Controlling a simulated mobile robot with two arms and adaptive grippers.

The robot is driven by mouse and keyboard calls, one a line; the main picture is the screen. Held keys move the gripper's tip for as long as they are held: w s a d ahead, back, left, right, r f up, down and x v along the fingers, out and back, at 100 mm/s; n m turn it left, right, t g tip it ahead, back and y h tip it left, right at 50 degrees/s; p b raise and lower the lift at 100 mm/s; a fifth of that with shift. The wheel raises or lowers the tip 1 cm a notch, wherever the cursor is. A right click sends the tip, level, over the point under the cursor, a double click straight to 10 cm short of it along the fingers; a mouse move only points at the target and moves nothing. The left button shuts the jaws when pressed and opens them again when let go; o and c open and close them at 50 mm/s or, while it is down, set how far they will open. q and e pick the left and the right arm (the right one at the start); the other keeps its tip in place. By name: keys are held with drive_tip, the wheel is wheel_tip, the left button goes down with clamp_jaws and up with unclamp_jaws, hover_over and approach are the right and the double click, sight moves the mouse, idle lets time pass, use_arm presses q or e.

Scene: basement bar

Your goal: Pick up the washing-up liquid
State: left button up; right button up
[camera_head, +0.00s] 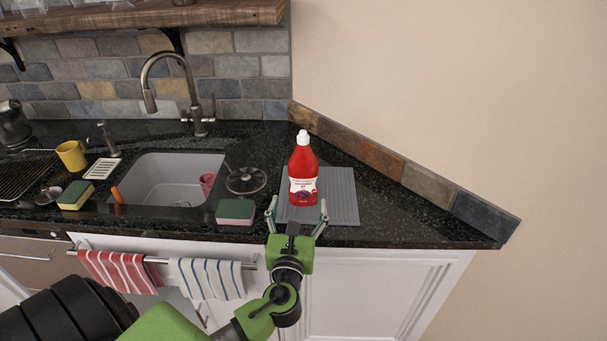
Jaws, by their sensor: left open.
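The washing-up liquid (303,172) is a red bottle with a white cap and a white label. It stands upright on a grey ribbed mat (342,195) on the dark counter, right of the sink. My left gripper (297,208) is open at the counter's front edge, just in front of the bottle. Its fingers are spread to the left and right of the bottle's lower part. I cannot tell whether they touch it. My right gripper is not in view.
A pink and green sponge (235,211) and a glass lid (246,180) are left of the bottle. The sink (170,178) with its tall tap (180,90) is further left. A tiled wall edge (380,158) runs behind the mat. The counter right of the mat is clear.

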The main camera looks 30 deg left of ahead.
sight(302, 192)
use_arm(q)
drive_tip(key=x, duration=0.2)
drive_tip(key=p+x, duration=0.1)
drive_tip(key=x, duration=0.5)
drive_tip(key=shift+w+d+f, duration=0.1)
drive_tip(key=shift+w+f, duration=0.05)
drive_tip(key=shift+f, duration=0.1)
drive_tip(key=c, duration=1.5)
drive_tip(key=shift+r, duration=0.15)
drive_tip(key=shift+c, duration=1)
